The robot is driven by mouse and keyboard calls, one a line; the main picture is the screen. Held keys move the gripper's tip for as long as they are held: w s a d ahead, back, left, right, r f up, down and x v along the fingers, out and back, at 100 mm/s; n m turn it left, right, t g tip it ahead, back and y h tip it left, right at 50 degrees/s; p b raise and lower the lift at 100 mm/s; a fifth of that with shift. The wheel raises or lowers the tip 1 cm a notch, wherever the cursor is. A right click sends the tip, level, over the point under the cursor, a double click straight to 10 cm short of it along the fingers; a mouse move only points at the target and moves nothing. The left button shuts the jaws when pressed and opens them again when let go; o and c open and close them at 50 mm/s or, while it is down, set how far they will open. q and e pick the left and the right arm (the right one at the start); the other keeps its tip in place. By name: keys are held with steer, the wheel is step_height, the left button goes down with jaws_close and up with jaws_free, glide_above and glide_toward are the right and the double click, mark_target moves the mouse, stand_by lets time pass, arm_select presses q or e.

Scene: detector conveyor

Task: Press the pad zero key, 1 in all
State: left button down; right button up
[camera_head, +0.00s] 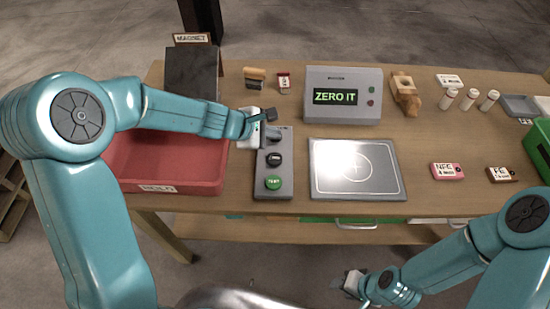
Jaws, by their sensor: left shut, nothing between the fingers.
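A grey key box (285,189) stands left of the pad (326,185), a pale plate marked with a circle and cross. A green key (273,183) is at its near end and a black key (274,159) behind it; their small labels are hard to read.
A red tray (165,187) marked HOLD lies left under my left arm. A dark block (192,72) by a MAGNET sign stands behind it. Pink (447,171) and brown (501,174) labelled blocks, white vials (468,99) and a green bin (540,147) are right.

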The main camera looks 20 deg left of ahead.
arm_select(q)
steer(key=b, duration=0.6)
glide_above(272, 160)
step_height(272, 160, down, 8)
steer(key=shift+s+r, duration=0.1)
steer(key=shift+r, duration=0.15)
steer(key=shift+f+b, duration=0.4)
steer(key=shift+b, duration=0.05)
steer(key=shift+r, duration=0.1)
stand_by(0.8)
steer(key=shift+f+b, duration=0.45)
steer(key=shift+b, duration=0.05)
